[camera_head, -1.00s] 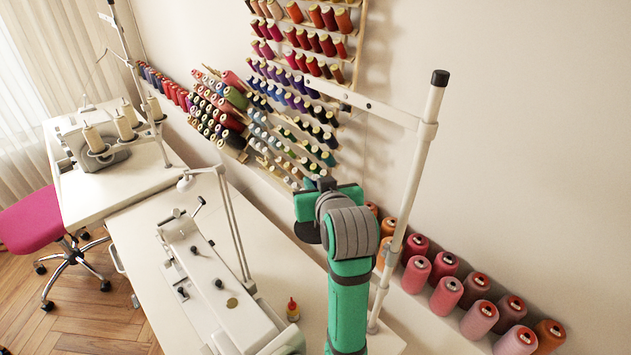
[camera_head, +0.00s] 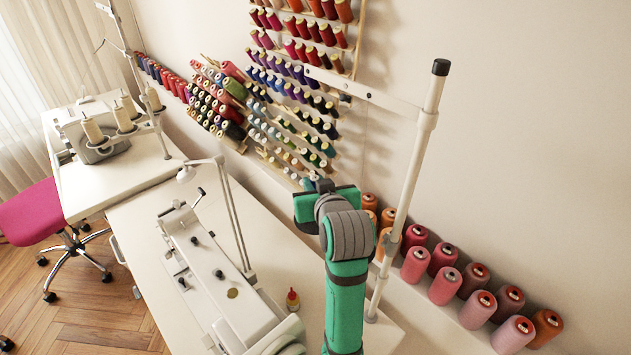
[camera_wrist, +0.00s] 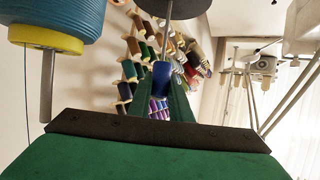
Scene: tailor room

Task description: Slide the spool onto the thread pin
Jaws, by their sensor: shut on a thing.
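In the wrist view, which looks upside down, the green fingers of my gripper (camera_wrist: 162,90) are shut on a small blue spool (camera_wrist: 162,76). A metal thread pin (camera_wrist: 167,42) with a grey disc (camera_wrist: 178,15) meets the spool's near end in the picture. I cannot tell whether the spool is around the pin or only in line with it. In the head view my gripper (camera_head: 328,203) is beside the white stand pole, and its body hides most of the spool and pin.
A large blue thread cone with a yellow end (camera_wrist: 45,38) is close on the left in the wrist view. The white stand pole (camera_head: 405,185) rises right of my arm. A sewing machine (camera_head: 215,280), a lamp (camera_head: 232,215) and pink cones (camera_head: 445,286) are nearby.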

